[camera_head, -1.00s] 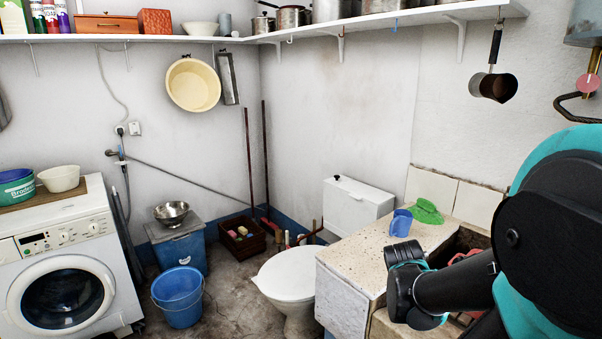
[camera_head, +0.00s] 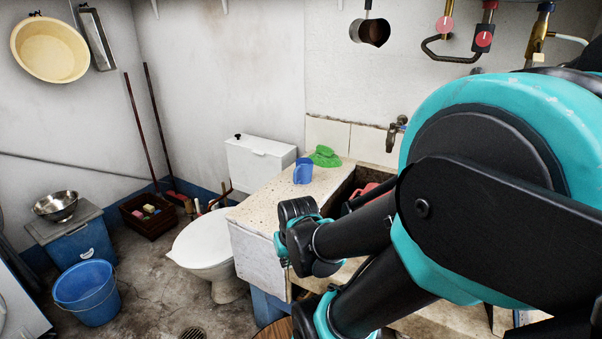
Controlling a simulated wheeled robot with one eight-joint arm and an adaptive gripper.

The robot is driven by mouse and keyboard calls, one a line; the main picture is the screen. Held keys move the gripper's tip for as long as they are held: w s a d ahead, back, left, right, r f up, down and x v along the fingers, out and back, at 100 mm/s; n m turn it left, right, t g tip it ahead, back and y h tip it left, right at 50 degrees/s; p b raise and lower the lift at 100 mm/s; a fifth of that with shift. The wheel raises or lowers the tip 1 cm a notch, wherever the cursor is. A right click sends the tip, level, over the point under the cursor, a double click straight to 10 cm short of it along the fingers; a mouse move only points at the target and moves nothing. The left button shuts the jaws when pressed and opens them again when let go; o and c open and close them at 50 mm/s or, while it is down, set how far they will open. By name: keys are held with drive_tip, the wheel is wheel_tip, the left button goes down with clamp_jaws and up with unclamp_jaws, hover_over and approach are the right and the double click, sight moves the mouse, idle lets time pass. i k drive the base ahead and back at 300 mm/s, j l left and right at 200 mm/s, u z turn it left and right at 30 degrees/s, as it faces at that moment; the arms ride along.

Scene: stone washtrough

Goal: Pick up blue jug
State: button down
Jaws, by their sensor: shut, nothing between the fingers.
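The blue jug (camera_head: 303,173) stands on the stone ledge of the washtrough (camera_head: 262,208), near its back end. A bright green object (camera_head: 324,157) lies just behind it, to the right. My arm reaches in from the right, and its elbow joint is in front of the ledge, below the jug in the picture. The fingers of my gripper do not show. Nothing visible of my arm touches the jug.
A toilet with a white lid (camera_head: 203,238) stands left of the ledge. A blue bucket (camera_head: 86,292) is on the floor at the left. The trough basin holds something reddish, partly hidden by my arm. A tap (camera_head: 396,133) sticks out above it.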

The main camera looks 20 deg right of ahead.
sight(302, 174)
drive_tip(key=k+l+z, duration=0.25)
drive_tip(key=z, duration=0.15)
drive_tip(key=j+z, duration=0.1)
drive_tip(key=z, duration=0.25)
drive_tip(key=i+j+z, duration=0.1)
drive_tip(key=z, duration=0.25)
drive_tip(key=j+z, duration=0.3)
drive_tip(key=i+j, duration=0.1)
drive_tip(key=j, duration=0.2)
drive_tip(key=i+j, duration=0.1)
drive_tip(key=j, duration=0.25)
drive_tip(key=i+j+z, duration=0.1)
drive_tip(key=j, duration=0.2)
